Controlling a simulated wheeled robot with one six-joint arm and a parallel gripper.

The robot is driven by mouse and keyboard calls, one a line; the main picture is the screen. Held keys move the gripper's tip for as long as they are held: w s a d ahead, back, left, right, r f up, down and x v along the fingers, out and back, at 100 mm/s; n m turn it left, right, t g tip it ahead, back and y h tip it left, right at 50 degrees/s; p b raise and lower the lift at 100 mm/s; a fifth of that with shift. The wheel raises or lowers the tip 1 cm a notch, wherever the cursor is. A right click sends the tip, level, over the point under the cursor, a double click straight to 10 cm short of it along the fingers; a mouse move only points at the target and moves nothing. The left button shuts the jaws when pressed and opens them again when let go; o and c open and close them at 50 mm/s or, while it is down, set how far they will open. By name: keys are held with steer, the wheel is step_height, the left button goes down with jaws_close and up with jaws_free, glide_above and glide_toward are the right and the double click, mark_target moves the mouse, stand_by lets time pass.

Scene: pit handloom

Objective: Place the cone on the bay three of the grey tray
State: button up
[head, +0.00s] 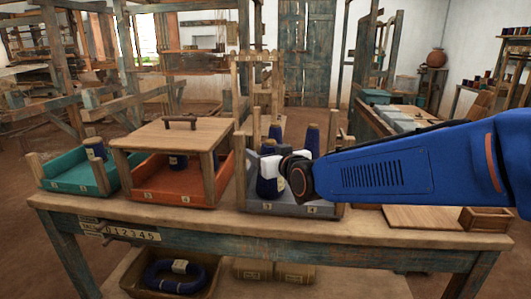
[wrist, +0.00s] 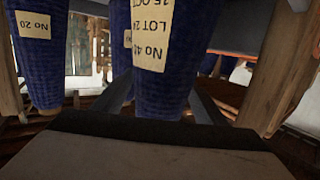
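The grey tray (head: 290,209) stands on the bench, with small number plates on its front edge too small to read surely. In the wrist view, a blue cone labelled LOT 24 (wrist: 158,85) fills the middle, between my gripper's dark fingers (wrist: 160,108). Another cone labelled No 20 (wrist: 38,60) is on the left. Whether the fingers press on the cone cannot be told.
An orange tray (head: 165,184) with a wooden lid-like top (head: 172,137) and a teal tray (head: 75,175) holding a cone stand to the left. Wooden posts rise at the grey tray's corners. A small wooden box (head: 486,219) and a board (head: 420,217) lie at right.

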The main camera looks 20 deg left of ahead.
steer(key=shift+s+d+r, duration=0.2)
steer(key=shift+s+d, duration=0.1)
steer(key=shift+d, duration=0.05)
steer(key=v, duration=1.1)
steer(key=shift+f, duration=0.1)
